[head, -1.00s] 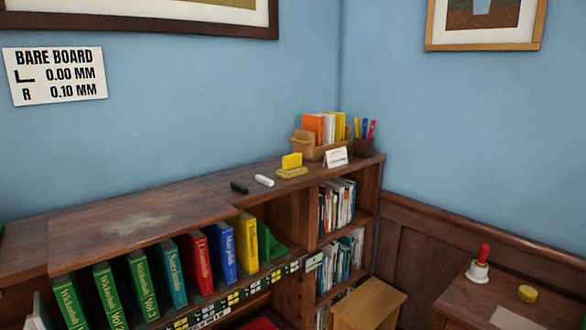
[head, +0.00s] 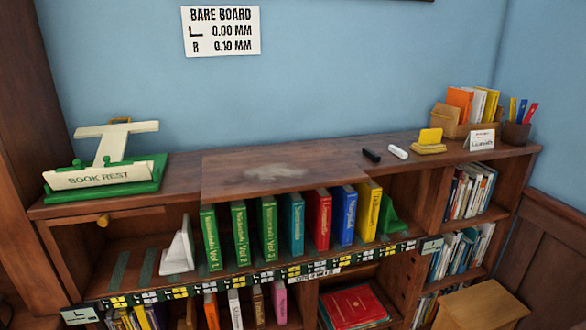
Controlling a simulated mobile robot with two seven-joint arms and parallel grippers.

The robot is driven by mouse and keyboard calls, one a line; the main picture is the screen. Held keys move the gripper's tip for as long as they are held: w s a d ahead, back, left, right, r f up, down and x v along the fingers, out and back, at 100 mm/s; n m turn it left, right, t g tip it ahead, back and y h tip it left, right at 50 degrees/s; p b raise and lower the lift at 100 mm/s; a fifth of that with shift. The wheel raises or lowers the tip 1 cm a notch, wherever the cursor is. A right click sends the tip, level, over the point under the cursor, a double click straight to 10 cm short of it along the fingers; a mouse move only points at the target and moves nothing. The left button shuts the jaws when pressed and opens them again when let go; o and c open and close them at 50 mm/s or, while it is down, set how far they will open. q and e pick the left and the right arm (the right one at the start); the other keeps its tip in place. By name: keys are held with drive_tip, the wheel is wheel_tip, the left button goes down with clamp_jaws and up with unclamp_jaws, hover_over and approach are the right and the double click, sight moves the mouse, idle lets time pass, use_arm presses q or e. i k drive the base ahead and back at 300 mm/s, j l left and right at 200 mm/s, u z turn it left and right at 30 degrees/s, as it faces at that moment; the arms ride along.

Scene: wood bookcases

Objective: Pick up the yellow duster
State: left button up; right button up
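A small yellow block-like thing, which looks like the yellow duster (head: 430,137), is on top of the bookcase toward its right end. It stands upright on or just behind a flat, duller yellow piece (head: 428,149); I cannot tell whether the two are joined. Neither of my grippers shows in the head view.
A card (head: 481,140), a wooden book box (head: 448,122) and a pen cup (head: 515,135) stand right. The green book rest (head: 150,180) is far left. A dusty patch (head: 275,172) marks the otherwise bare middle top.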

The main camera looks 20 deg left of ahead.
sight(430, 139)
drive_tip(key=i+l+u, duration=0.15)
drive_tip(key=i+l, duration=0.2)
drive_tip(key=i+l+u, duration=0.35)
drive_tip(key=i+l, duration=0.2)
drive_tip(key=l, duration=0.3)
